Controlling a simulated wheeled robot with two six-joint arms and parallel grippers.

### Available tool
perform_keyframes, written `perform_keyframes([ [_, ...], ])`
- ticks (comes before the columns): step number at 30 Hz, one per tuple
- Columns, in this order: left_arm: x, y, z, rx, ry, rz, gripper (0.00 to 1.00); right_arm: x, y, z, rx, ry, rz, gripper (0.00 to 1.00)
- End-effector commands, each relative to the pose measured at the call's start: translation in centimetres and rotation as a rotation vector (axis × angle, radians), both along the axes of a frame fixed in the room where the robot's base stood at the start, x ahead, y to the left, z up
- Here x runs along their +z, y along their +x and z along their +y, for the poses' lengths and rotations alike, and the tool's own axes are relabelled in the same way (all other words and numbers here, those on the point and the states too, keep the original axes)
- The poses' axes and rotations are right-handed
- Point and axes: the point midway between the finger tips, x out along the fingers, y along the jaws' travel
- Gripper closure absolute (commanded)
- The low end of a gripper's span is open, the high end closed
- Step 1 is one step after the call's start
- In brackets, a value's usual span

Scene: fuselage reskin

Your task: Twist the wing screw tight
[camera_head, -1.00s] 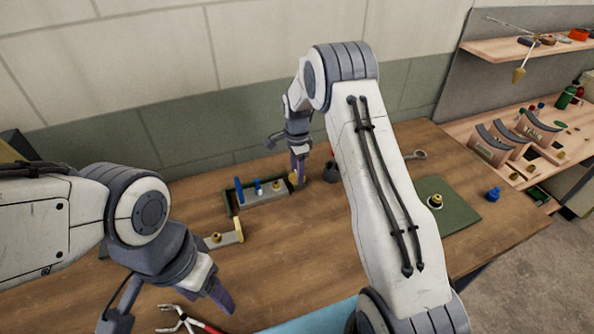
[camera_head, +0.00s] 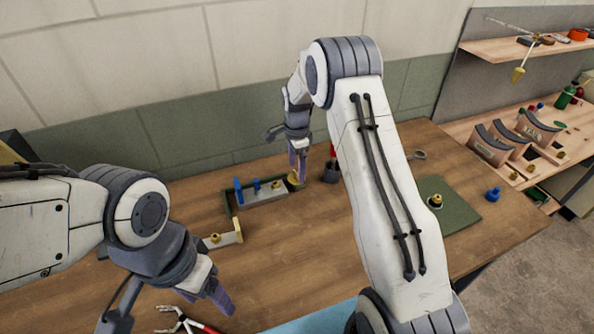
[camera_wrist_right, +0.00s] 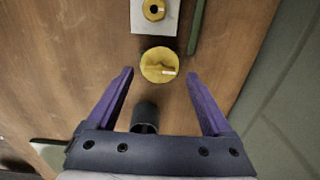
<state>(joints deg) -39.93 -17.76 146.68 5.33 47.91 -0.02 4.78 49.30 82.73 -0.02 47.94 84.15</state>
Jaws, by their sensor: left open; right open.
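A round yellow brass piece with a raised wing, which looks like the wing screw (camera_wrist_right: 158,65), lies just ahead of and between my right fingertips in the right wrist view. It shows small at the end of the fixture in the head view (camera_head: 293,181). My right gripper (camera_wrist_right: 160,74) is open, with one purple finger on each side of the screw and clear gaps. In the head view the right gripper (camera_head: 298,172) points down at the fixture's right end. My left gripper (camera_head: 220,296) is open and empty over the front left of the bench.
The fixture (camera_head: 262,199) has blue pieces and a brass fitting (camera_head: 276,185). A brass-topped bracket (camera_head: 222,240) stands in front. A dark cup (camera_head: 331,172) is close beside the right gripper. Red-handled pliers (camera_head: 185,322) lie near the front edge. A green mat (camera_head: 455,211) is at right.

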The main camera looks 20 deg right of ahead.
Motion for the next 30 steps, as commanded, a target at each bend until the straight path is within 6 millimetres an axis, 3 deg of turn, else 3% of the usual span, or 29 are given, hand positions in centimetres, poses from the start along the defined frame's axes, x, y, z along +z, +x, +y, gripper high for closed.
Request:
perform_keyframes([
  [6, -1.0, 0.0, 0.0, 0.000, 0.000, 0.000, 0.33, 4.5, 0.2, -0.1, -0.001, -0.001, -0.008, 0.15],
  [12, -1.3, 0.0, 0.0, 0.000, 0.000, 0.000, 0.33, 7.6, 0.1, -0.1, -0.001, -0.001, -0.006, 0.15],
  [18, -1.4, 0.0, 0.0, 0.000, 0.000, 0.000, 0.33, 8.6, 0.0, -0.1, -0.001, -0.001, -0.004, 0.15],
  [30, -1.4, 0.0, 0.0, 0.000, 0.000, 0.000, 0.33, 8.7, 0.0, 0.0, 0.002, -0.001, -0.003, 0.15],
])
